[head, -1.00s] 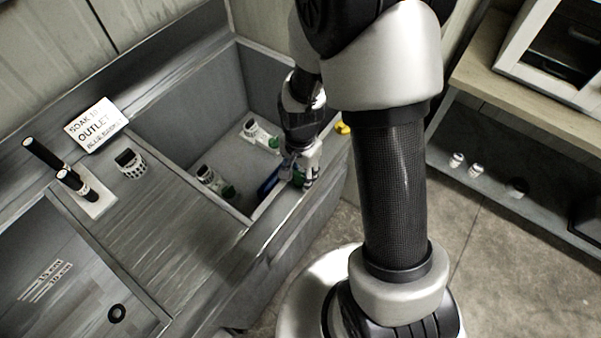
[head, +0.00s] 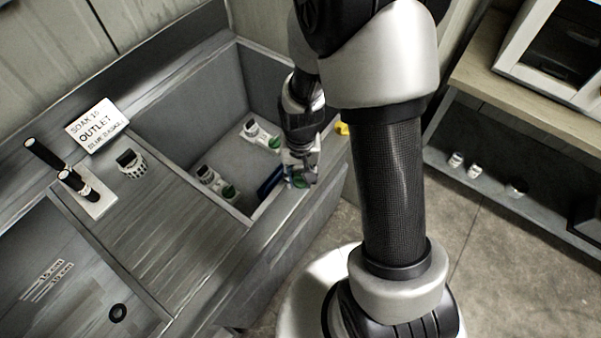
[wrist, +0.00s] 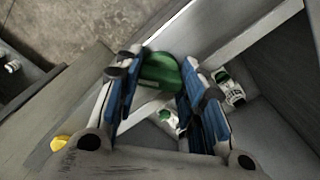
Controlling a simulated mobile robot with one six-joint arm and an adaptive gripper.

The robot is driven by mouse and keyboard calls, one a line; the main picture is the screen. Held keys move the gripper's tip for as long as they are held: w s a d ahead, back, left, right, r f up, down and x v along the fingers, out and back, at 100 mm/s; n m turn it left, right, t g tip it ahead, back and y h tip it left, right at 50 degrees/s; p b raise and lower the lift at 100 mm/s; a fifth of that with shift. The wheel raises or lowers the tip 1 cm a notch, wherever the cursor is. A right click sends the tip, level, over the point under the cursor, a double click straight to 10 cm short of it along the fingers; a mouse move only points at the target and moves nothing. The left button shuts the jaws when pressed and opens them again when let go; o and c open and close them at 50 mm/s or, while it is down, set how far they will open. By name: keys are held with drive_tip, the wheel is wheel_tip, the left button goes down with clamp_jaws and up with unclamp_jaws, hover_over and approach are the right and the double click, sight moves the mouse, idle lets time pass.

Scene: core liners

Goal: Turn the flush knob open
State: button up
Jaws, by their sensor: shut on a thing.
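My gripper (head: 299,172) is at the front right rim of the open basin. In the wrist view its blue-padded fingers (wrist: 161,80) are around a green round-ended piece (wrist: 160,70) and shut on it. Much of that piece is hidden in the head view. I cannot tell for sure which part is the flush knob. A black-topped piece with a white marked collar (head: 131,163) stands on the deck, well left of my gripper. Two black handles on a white plate (head: 96,205) are farther left. A small yellow piece (head: 342,128) is right of the basin.
The basin (head: 185,115) holds white, green-ended liners (head: 259,136). A shelf (head: 490,185) with small white pieces is at right. My arm hides part of the basin's right side.

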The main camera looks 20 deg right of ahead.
sight(300, 175)
drive_tip(key=n, duration=0.5)
drive_tip(key=shift+n, duration=0.3)
drive_tip(key=n, duration=0.5)
drive_tip(key=shift+p, duration=0.3)
drive_tip(key=shift+n, duration=0.3)
drive_tip(key=o, duration=1)
drive_tip(key=shift+o, duration=0.2)
wheel_tip(300, 175, up, 12)
drive_tip(key=shift+r, duration=0.1)
